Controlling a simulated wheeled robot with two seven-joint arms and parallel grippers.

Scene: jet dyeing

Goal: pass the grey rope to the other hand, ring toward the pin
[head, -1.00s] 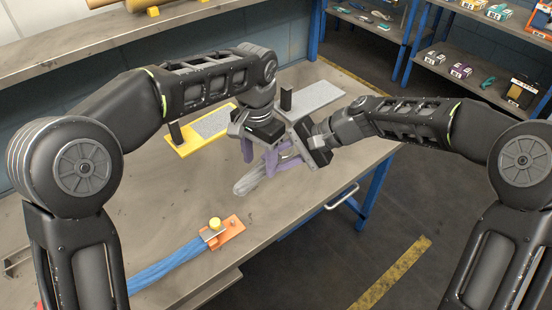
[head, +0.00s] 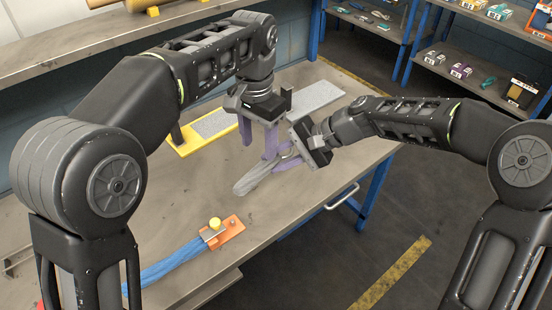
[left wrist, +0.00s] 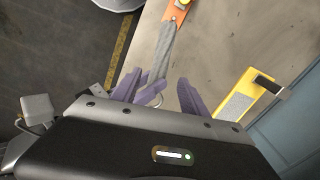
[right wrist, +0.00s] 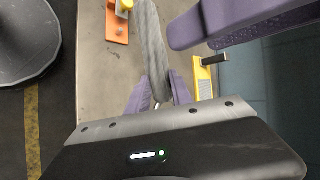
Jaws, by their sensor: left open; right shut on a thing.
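The grey rope (head: 252,179) hangs from my right gripper (head: 287,158), which is shut on it near one end. Its thick free end points down-left over the bench in the head view. It also shows in the right wrist view (right wrist: 150,45) and the left wrist view (left wrist: 160,55). A thin pale ring (left wrist: 157,100) shows at the held end in the left wrist view. My left gripper (head: 259,143) is open and empty, its purple fingers pointing down, close to the right gripper's. A dark upright pin (right wrist: 215,60) stands on a yellow board (head: 184,145).
A blue rope (head: 170,264) runs to an orange plate (head: 232,229) with a yellow knob (head: 215,223) at the bench front. A grey board (head: 322,97) lies behind the grippers. The bench between orange plate and yellow board is clear.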

